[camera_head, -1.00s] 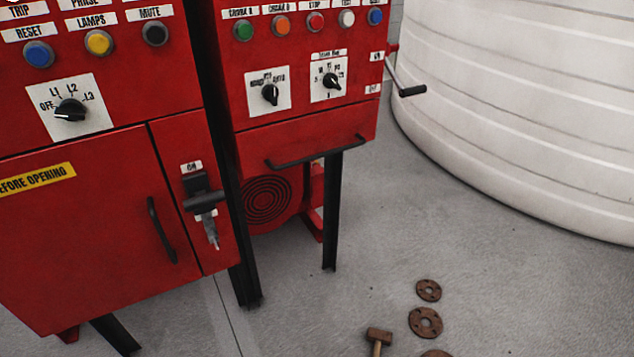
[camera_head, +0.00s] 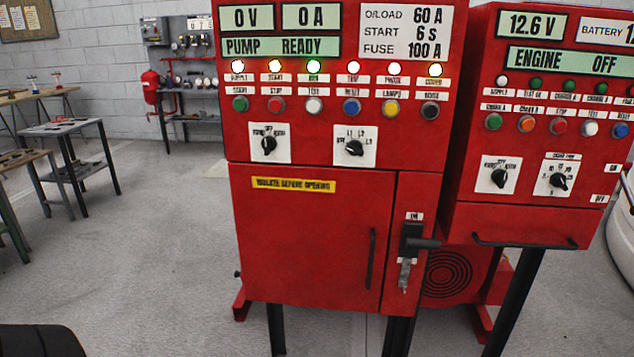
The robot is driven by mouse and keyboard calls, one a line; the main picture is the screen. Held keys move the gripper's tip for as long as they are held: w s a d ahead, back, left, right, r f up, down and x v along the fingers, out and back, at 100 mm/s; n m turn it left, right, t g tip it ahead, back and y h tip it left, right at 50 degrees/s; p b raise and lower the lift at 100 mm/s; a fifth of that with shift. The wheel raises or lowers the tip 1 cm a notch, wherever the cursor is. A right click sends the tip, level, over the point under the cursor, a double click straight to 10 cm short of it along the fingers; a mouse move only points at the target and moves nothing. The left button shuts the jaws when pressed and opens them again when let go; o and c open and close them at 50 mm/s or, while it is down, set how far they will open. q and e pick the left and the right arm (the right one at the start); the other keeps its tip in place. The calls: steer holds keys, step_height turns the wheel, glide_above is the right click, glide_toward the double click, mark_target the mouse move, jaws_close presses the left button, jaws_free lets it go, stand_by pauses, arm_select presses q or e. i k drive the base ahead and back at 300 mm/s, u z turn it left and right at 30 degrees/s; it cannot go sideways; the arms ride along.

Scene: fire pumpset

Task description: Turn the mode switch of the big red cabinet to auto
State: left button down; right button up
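The big red cabinet (camera_head: 310,240) stands in the middle of the head view, with lit displays and a row of glowing lamps on its upper panel. Its mode switch (camera_head: 269,145) is a black rotary knob on a white plate at the left, below the green and red buttons. The plate's lettering is too small to read surely, and I cannot tell which position the knob points to. A second rotary switch (camera_head: 354,147), marked with L1 and L2, sits to its right. Neither of my grippers is in view.
A smaller red cabinet (camera_head: 525,225) stands close on the right, with a white tank (camera_head: 622,235) at the edge. Work tables (camera_head: 70,130) stand at the left. The floor (camera_head: 160,250) left of the big cabinet is clear. A black handle (camera_head: 411,240) sticks out from its front.

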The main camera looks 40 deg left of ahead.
mark_target(268, 143)
steer(key=z, duration=0.55)
steer(key=i, duration=0.65)
steer(key=u, duration=2.1)
